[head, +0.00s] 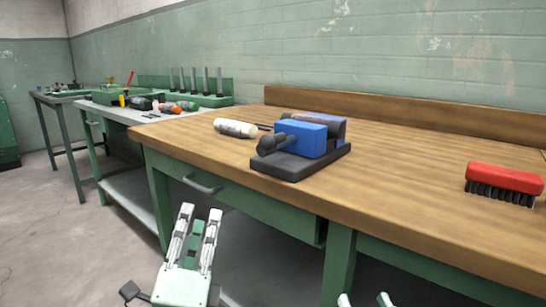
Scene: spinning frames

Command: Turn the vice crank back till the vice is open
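The vice (308,137) stands near the front edge of the wooden bench, with blue jaw blocks on a dark base. Its dark crank (273,143) is at its front left, towards the bench edge. A brownish long thing shows behind the front blue block; I cannot tell whether it is clamped. My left gripper (200,212) is open and empty, below the bench top and in front of the drawer, apart from the crank. Only the fingertips of my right gripper (364,299) show at the bottom edge, spread apart.
The wooden bench top (400,170) is clear between the vice and a red brush (504,184) at the right. A pale cylinder (235,128) lies left of the vice. A drawer handle (202,186) juts out below the bench edge. Cluttered benches stand further left.

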